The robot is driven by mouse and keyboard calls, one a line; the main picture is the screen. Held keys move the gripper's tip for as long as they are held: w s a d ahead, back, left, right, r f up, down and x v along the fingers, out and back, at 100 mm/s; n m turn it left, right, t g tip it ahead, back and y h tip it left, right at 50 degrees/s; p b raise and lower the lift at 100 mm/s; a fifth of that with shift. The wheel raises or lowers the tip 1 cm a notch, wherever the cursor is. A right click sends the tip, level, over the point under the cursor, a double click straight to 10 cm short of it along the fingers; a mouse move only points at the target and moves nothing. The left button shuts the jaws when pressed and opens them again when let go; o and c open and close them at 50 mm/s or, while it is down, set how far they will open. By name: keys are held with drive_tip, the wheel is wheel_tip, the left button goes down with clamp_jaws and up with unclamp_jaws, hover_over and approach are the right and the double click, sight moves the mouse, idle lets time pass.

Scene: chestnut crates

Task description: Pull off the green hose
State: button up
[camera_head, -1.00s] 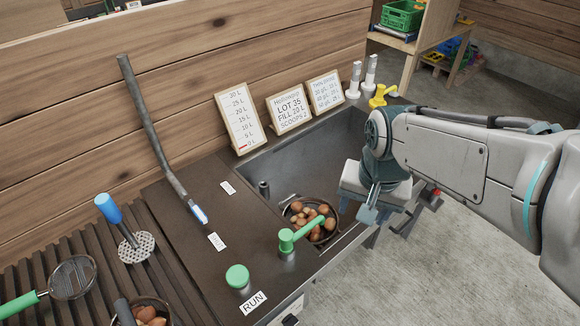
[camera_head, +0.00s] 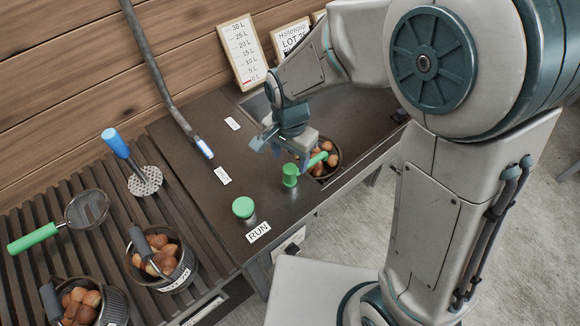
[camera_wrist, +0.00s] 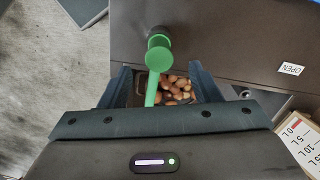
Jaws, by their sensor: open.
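No green hose shows. My gripper (camera_head: 284,148) is open just above and behind this lever. In the wrist view the lever (camera_wrist: 154,88) lies between the spread fingers (camera_wrist: 163,88), with chestnuts (camera_wrist: 178,90) below. I cannot tell whether a finger touches it.
A green button (camera_head: 243,207) stands by the RUN label (camera_head: 258,232). A blue-handled masher (camera_head: 117,144), a green-handled strainer (camera_head: 33,237) and two pots of chestnuts (camera_head: 182,268) are on the slatted rack at left. A scale board (camera_head: 240,52) leans at the back.

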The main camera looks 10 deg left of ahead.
sight(290, 168)
drive_tip(key=shift+f, duration=3.15)
clamp_jaws()
drive_tip(key=shift+r+p, duration=0.5)
drive_tip(key=shift+r, duration=0.15)
drive_tip(key=c, duration=0.8)
unclamp_jaws()
clamp_jaws()
drive_tip(key=shift+r+p, duration=1.25)
drive_tip(key=shift+r, duration=0.5)
